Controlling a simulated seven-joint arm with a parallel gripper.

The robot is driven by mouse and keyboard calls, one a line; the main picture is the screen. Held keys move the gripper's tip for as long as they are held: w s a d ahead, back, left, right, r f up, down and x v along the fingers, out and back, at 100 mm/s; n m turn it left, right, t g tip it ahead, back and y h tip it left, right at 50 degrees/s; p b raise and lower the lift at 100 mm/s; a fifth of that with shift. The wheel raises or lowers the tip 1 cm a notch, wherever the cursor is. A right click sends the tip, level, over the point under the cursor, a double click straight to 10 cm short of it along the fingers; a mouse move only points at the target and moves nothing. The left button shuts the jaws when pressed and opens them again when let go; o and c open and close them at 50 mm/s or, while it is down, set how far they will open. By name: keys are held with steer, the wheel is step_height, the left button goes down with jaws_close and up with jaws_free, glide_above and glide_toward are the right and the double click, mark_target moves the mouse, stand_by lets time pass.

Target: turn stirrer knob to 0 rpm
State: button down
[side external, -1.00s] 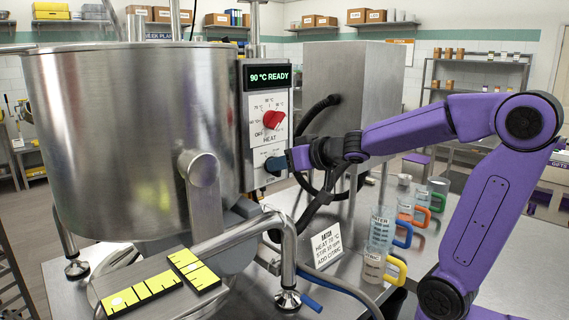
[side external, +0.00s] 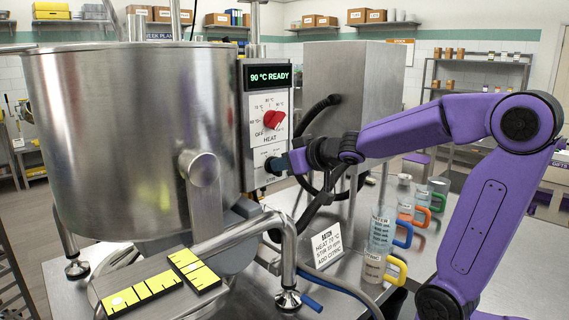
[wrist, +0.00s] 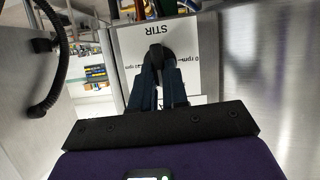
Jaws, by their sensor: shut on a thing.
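In the wrist view, the two fingers of my gripper (wrist: 157,66) close on the dark knob (wrist: 156,52). The STIR label (wrist: 234,30) and "0 rpm" print (wrist: 208,60) appear rotated beside it. The fingers partly hide the dial, so I cannot read the knob's setting.
The red HEAT knob (side external: 273,119) is just above, under a display (side external: 269,77) reading "90 °C READY". The large steel kettle (side external: 130,130) stands to the left. Black hoses (side external: 315,115) hang behind my gripper. Jugs (side external: 382,229) and a batch card (side external: 326,245) stand below right.

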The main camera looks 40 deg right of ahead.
steer(key=shift+a+n+h, duration=0.25)
steer(key=shift+n+h, duration=0.45)
steer(key=shift+n, duration=0.4)
steer(key=shift+n+h, duration=0.3)
steer(key=shift+n, duration=0.1)
steer(key=c, duration=1.1)
jaws_free()
steer(key=shift+c, duration=0.2)
steer(key=v, duration=1.7)
steer(key=shift+s, duration=0.2)
steer(key=shift+a, duration=0.1)
